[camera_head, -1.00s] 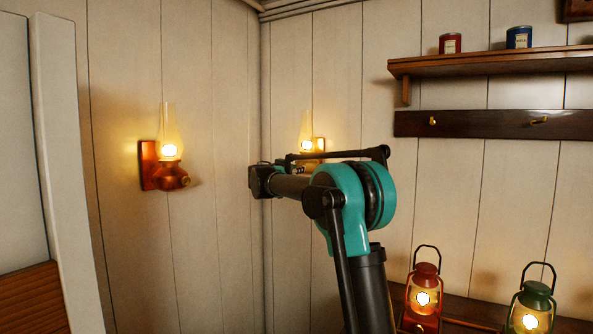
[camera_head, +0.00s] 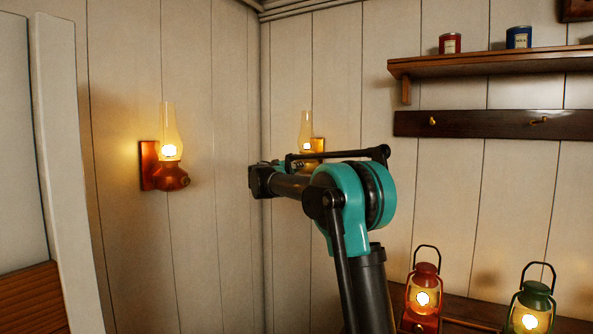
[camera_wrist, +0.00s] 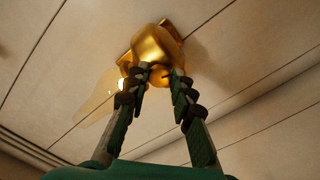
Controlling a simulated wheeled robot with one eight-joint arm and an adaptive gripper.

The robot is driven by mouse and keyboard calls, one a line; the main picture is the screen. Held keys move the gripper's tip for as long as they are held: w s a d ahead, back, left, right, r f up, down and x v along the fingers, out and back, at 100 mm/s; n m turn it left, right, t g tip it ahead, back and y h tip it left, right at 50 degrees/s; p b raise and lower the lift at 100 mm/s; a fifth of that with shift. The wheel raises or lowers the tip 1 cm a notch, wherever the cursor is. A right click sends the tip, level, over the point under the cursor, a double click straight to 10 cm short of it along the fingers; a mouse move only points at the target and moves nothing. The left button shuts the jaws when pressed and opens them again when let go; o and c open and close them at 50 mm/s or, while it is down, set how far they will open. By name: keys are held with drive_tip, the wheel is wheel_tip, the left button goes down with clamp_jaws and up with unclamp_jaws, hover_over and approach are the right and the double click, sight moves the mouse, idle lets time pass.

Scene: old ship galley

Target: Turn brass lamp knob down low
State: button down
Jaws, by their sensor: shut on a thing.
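The brass lamp (camera_head: 312,156) is on the wall near the corner in the head view, with a lit flame in a clear glass chimney (camera_head: 306,126). Its lower part is partly hidden behind my arm. In the wrist view the brass lamp (camera_wrist: 158,46) is close up, with its glass and glow to the left. My gripper (camera_wrist: 160,76) is shut on the small brass knob (camera_wrist: 159,74) at the lamp's base, one finger on each side. The fingers partly cover the knob. The head view does not show my fingertips.
A red wall lamp (camera_head: 172,177) is lit on the left wall. A shelf (camera_head: 490,64) with two tins and a hook rail (camera_head: 480,124) are at right. Red (camera_head: 424,295) and green (camera_head: 534,305) lanterns stand lower right. The wall between the two wall lamps is bare.

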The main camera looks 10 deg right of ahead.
drive_tip(key=n, duration=1.9)
idle(0.4)
drive_tip(key=c, duration=1.3)
unclamp_jaws()
drive_tip(key=shift+s+a, duration=0.1)
drive_tip(key=v, duration=1.1)
drive_tip(key=shift+s+a, duration=0.25)
drive_tip(key=shift+s, duration=0.05)
